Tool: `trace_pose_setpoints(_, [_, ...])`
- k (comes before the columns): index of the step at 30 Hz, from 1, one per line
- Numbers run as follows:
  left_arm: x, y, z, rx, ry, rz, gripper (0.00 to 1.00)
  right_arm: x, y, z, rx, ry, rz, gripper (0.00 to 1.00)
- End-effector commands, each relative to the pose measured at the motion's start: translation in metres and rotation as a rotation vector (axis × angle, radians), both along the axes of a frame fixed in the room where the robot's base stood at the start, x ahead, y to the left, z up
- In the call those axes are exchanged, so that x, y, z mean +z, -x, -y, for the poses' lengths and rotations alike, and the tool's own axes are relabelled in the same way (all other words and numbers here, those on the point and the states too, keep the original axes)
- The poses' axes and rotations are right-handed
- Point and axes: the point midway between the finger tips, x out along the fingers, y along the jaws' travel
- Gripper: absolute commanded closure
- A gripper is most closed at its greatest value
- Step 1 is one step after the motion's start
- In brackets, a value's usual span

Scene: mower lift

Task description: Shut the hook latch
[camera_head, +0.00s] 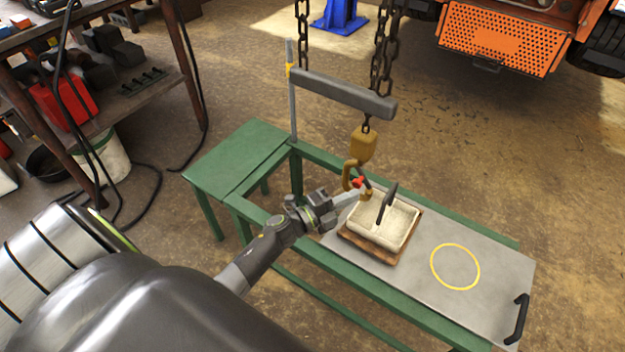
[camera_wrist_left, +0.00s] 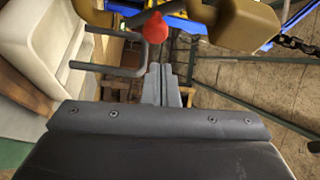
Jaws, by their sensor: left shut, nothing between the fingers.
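The yellow hook (camera_head: 347,174) hangs under its yellow block (camera_head: 363,145) on a chain. A red knob (camera_head: 358,182) shows at the hook's mouth; it also shows in the left wrist view as a red ball (camera_wrist_left: 155,28). I cannot tell how the latch sits against the hook tip. My left gripper (camera_head: 357,197) is shut and empty, its tips close below the red knob. In the left wrist view the shut fingers (camera_wrist_left: 163,80) point toward the knob, which looks just beyond them. Whether they touch is unclear. My right gripper is not in view.
A pale block-shaped load (camera_head: 405,228) with a dark handle (camera_head: 387,203) sits on a wooden base (camera_head: 362,248) beside the hook. The green-framed bench (camera_head: 235,165) has a grey top with a yellow ring (camera_head: 455,266). A grey beam (camera_head: 340,92) and chains hang above.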

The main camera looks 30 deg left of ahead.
Motion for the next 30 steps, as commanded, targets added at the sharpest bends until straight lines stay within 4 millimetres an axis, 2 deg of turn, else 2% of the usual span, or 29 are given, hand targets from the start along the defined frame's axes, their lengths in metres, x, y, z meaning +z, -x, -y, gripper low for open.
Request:
trace_pose_setpoints(1, [-0.003, 0.012, -0.007, 0.001, -0.003, -0.003, 1.0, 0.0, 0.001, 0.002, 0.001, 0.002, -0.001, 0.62])
trace_pose_setpoints(9, [-0.008, 0.07, -0.04, 0.001, -0.005, -0.003, 1.0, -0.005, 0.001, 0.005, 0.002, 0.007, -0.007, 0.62])
trace_pose_setpoints(15, [-0.011, 0.103, -0.058, 0.001, -0.005, -0.002, 1.0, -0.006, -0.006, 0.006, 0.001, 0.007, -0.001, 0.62])
trace_pose_setpoints(21, [-0.01, 0.118, -0.067, 0.0, -0.004, 0.0, 1.0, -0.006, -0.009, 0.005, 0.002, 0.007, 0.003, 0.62])
trace_pose_setpoints(30, [-0.01, 0.12, -0.068, 0.0, -0.003, 0.001, 1.0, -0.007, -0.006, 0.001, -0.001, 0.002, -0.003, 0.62])
